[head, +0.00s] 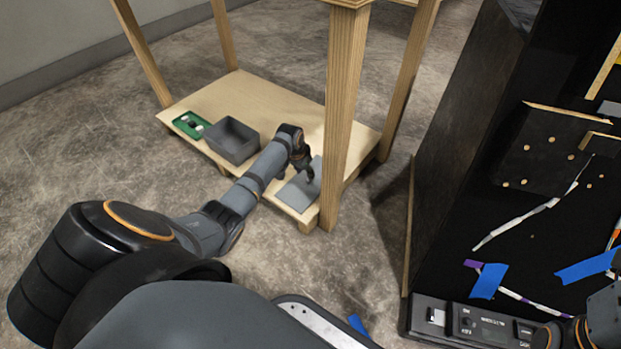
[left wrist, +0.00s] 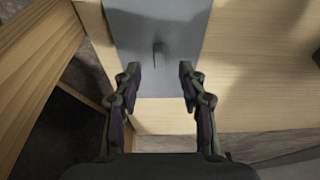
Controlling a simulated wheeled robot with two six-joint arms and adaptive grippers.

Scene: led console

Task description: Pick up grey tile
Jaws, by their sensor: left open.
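The grey tile (head: 298,190) lies flat on the lower wooden shelf (head: 262,100), near its front right corner beside a table leg. In the left wrist view the grey tile (left wrist: 185,20) has a small upright tab or handle (left wrist: 158,55) on it. My left gripper (head: 306,172) is over the tile. In the left wrist view my left gripper (left wrist: 160,80) is open, with a finger on each side of the handle's line and a gap to it. Part of my right arm shows at the lower right of the head view, but its fingertips are not visible.
A grey open bin (head: 232,140) and a green tray (head: 190,125) with small white items stand on the shelf to the left. A wooden leg (head: 341,110) rises close right of the tile. A black console (head: 500,200) with wires and blue tape stands at right.

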